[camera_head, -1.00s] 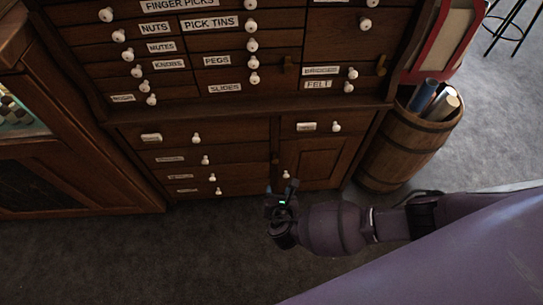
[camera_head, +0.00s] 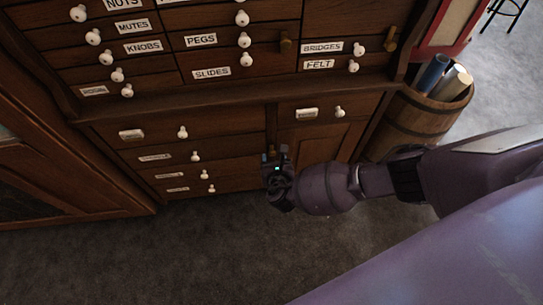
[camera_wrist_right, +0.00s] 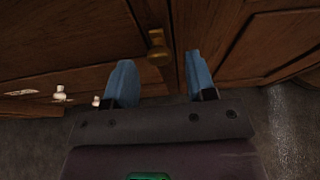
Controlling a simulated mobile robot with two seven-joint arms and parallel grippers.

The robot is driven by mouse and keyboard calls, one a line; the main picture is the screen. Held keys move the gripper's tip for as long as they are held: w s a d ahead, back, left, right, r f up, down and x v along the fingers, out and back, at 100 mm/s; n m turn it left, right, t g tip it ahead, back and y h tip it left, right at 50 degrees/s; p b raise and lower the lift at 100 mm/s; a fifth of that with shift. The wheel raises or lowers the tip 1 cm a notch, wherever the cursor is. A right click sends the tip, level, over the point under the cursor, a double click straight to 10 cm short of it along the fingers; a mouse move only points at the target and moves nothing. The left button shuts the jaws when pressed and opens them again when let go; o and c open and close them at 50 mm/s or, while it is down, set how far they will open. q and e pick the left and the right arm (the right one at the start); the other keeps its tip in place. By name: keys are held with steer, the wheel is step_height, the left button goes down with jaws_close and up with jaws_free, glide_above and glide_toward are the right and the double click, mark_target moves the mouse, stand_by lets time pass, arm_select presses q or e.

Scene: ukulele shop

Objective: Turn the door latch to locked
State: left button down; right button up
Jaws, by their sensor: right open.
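The small brass-coloured latch (camera_wrist_right: 159,50) shows in the right wrist view, on the upright wooden strip beside the cabinet door (camera_wrist_right: 272,42). It has a rounded base and a short, roughly upright bar. In the head view the door (camera_head: 318,143) is the lower right panel of the cabinet and looks shut; my gripper mostly hides the latch there. My right gripper (camera_head: 275,153) is open and empty in front of the strip. In the wrist view its two blue fingers (camera_wrist_right: 158,70) stand apart, with the latch ahead between them, apparently untouched. My left gripper is not in view.
Lower drawers with white knobs (camera_head: 196,156) lie left of the latch. Labelled small drawers (camera_head: 215,72) are above. A wooden barrel (camera_head: 420,120) with rolled tubes stands to the right. Another cabinet (camera_head: 60,165) is at the left. Grey carpet (camera_head: 190,250) in front is clear.

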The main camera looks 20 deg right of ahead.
steer(key=shift+w+d+f, duration=0.1)
steer(key=shift+w+d, duration=0.05)
steer(key=shift+w, duration=0.3)
steer(key=c, duration=0.9)
